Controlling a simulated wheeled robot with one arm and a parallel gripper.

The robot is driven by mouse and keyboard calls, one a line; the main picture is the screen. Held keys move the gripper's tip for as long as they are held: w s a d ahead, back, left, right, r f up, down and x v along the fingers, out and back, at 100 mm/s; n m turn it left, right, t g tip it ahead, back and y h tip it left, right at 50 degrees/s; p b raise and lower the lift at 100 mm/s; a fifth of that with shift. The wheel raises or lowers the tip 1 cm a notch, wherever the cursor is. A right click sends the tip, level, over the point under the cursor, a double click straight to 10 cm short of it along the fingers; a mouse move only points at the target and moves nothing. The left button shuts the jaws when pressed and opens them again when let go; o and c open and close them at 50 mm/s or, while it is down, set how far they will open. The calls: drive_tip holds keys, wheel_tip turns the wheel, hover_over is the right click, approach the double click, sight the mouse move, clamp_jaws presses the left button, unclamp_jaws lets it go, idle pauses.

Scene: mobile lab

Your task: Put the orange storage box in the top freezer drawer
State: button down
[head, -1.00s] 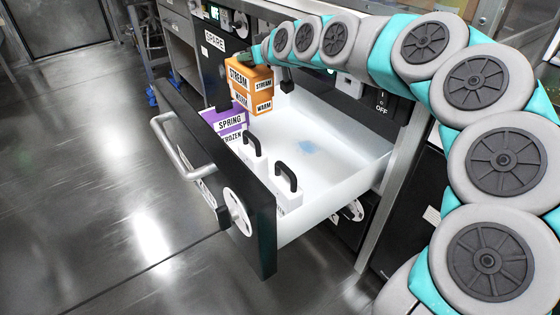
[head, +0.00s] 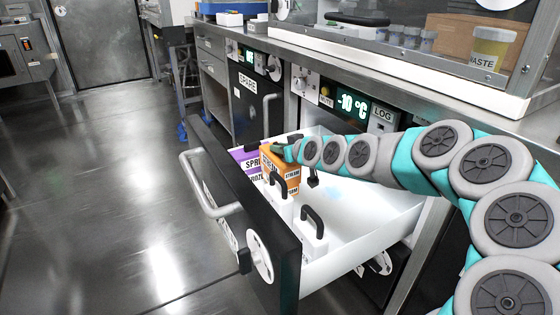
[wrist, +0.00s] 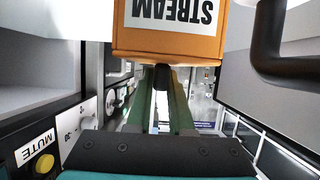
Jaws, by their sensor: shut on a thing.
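The orange storage box (head: 280,170), with STREAM and WARM labels, is inside the open freezer drawer (head: 352,222) at its far left part. Whether it touches the drawer floor I cannot tell. My gripper (head: 284,150) is at the top of the box and shut on it. In the wrist view the orange box (wrist: 170,42) fills the upper middle, its label upside down, with my green gripper fingers (wrist: 157,88) reaching to it. The exact grip is partly hidden.
A purple box (head: 243,156) stands close to the left of the orange one. White boxes with black handles, one of them here (head: 311,240), stand nearer in the drawer. The drawer's right side is clear. The counter edge (head: 400,85) runs above, with a -10 °C display (head: 353,105).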

sight(280, 159)
drive_tip(key=shift+f, duration=2)
drive_tip(key=shift+f+b, duration=0.2)
drive_tip(key=shift+b, duration=0.2)
drive_tip(key=c, duration=0.8)
unclamp_jaws()
drive_tip(key=shift+r+p, duration=0.25)
drive_tip(key=shift+p, duration=0.05)
drive_tip(key=v, duration=1.2)
drive_tip(key=shift+f, duration=0.1)
